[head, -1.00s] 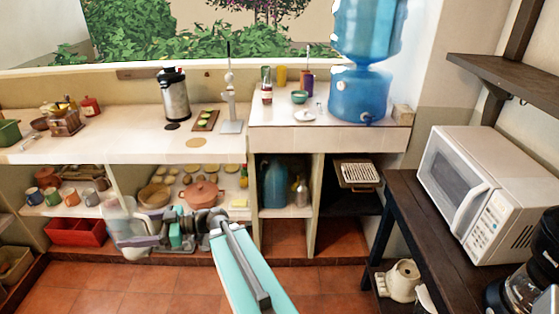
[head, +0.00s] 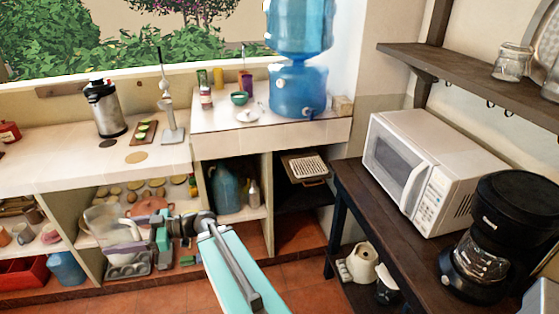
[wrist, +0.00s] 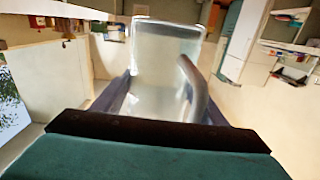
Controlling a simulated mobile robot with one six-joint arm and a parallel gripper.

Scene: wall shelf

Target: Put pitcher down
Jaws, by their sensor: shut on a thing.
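The pitcher (head: 108,226) is a clear, see-through jug, held out in front of the lower shelves at the left in the head view. In the wrist view the pitcher (wrist: 160,75) fills the middle, with its curved handle on the right side. My gripper (head: 155,238) is shut on the pitcher; the finger contact is partly hidden in the head view. The pitcher is in the air, apart from the counter and shelves.
A dark wooden table (head: 345,185) at the right carries a white microwave (head: 425,170) and a black coffee maker (head: 490,240). A wall shelf (head: 470,80) above holds glass jars (head: 512,62). The tiled counter (head: 50,165) has clear stretches; a blue water dispenser (head: 298,90) stands on its raised part.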

